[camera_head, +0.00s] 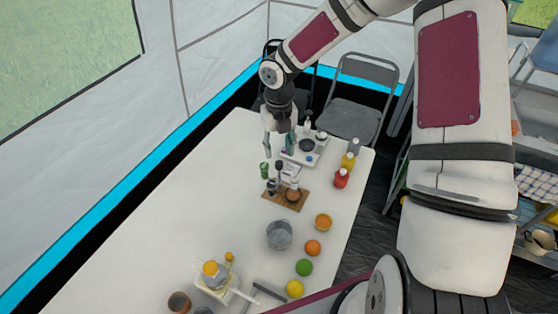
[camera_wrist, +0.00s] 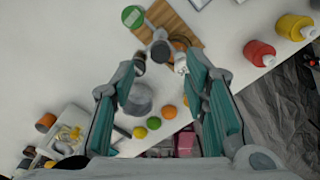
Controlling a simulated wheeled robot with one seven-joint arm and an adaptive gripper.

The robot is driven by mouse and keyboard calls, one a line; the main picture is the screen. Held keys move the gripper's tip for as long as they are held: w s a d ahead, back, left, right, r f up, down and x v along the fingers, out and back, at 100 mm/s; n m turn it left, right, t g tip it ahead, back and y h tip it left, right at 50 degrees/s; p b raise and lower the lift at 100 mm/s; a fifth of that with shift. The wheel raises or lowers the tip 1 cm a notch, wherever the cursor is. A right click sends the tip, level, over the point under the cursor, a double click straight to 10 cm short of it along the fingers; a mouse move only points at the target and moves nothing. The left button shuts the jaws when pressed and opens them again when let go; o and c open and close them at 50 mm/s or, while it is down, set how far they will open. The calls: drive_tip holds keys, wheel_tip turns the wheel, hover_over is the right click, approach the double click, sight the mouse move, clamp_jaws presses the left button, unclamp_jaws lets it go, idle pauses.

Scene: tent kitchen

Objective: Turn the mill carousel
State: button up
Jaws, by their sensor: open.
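The mill carousel (camera_head: 280,180) stands on a wooden board (camera_head: 272,204) near the far end of the white table, with small dark and pale mills around a centre post. In the wrist view the carousel (camera_wrist: 160,49) shows from above, beyond my fingertips, with one dark mill near the left fingertip and a pale one near the right. My gripper (camera_head: 279,150) points down above the far end of the table and is open. I cannot tell whether a fingertip touches a mill.
A green-topped jar (camera_head: 265,169) stands left of the carousel. A scale-like tray (camera_head: 312,157) is behind it. Red (camera_head: 341,178) and yellow (camera_head: 348,160) bottles stand right. A grey pot (camera_head: 279,235) and fruit are in front. The table's left side is clear.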

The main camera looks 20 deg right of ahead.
sight(279, 163)
wheel_tip(279, 163, down, 6)
drive_tip(key=shift+r, duration=0.1)
idle(0.4)
clamp_jaws()
